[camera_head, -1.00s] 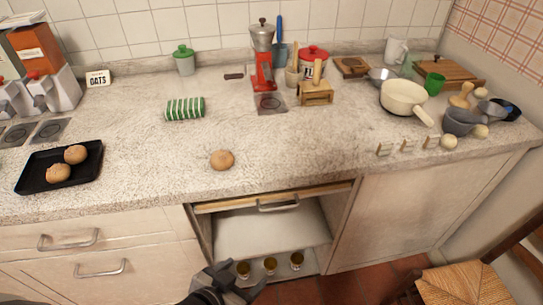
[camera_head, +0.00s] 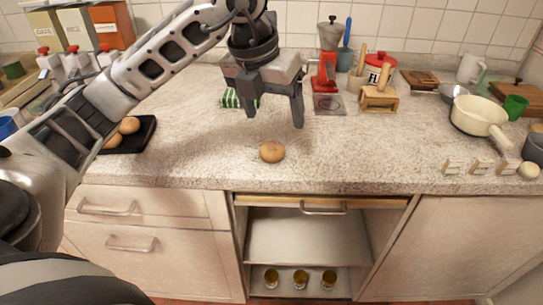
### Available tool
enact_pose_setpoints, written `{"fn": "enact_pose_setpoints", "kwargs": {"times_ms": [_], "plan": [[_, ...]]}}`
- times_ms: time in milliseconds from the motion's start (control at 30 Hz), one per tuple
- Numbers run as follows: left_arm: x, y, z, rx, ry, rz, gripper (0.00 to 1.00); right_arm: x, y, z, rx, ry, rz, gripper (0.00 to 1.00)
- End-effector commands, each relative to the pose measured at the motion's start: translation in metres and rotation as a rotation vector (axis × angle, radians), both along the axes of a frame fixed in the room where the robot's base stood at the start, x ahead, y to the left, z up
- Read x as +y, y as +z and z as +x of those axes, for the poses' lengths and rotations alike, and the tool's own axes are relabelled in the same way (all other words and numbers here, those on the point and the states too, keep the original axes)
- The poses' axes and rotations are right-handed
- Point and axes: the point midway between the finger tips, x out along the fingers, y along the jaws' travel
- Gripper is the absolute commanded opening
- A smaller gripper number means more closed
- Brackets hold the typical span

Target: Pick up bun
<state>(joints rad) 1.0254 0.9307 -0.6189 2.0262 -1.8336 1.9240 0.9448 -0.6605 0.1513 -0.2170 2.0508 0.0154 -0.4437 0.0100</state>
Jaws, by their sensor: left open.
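A round brown bun (camera_head: 272,151) lies alone on the speckled countertop near its front edge. Two more buns (camera_head: 129,125) sit on a black tray (camera_head: 140,140) at the left, partly hidden behind my left arm. My left gripper (camera_head: 273,122) is open and empty, with its fingers pointing down above and slightly behind the bun. The fingers do not touch the bun. My right gripper is not in view.
A red grinder (camera_head: 326,68) and wooden box (camera_head: 379,98) stand behind to the right. A cream pan (camera_head: 479,114) is further right. Below, the drawer (camera_head: 322,206) fronts an open compartment.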

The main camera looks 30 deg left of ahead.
Motion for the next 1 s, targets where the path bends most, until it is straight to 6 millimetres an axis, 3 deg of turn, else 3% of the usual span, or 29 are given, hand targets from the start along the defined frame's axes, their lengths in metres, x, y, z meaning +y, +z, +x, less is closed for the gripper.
{"fn": "enact_pose_setpoints", "kwargs": {"times_ms": [33,167,600,867,1000], "plan": [[0.014,0.008,0.001,-0.021,0.049,0.052,0.76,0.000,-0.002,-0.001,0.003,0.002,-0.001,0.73],[0.029,0.007,0.003,-0.034,0.104,0.107,0.76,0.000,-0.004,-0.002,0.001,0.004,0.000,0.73],[0.034,-0.073,0.028,-0.031,0.103,0.107,0.76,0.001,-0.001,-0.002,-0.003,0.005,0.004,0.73],[0.035,-0.091,0.034,-0.031,0.102,0.106,0.76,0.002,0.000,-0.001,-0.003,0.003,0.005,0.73],[0.035,-0.109,0.042,-0.029,0.102,0.105,0.76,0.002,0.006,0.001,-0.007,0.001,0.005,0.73]]}}
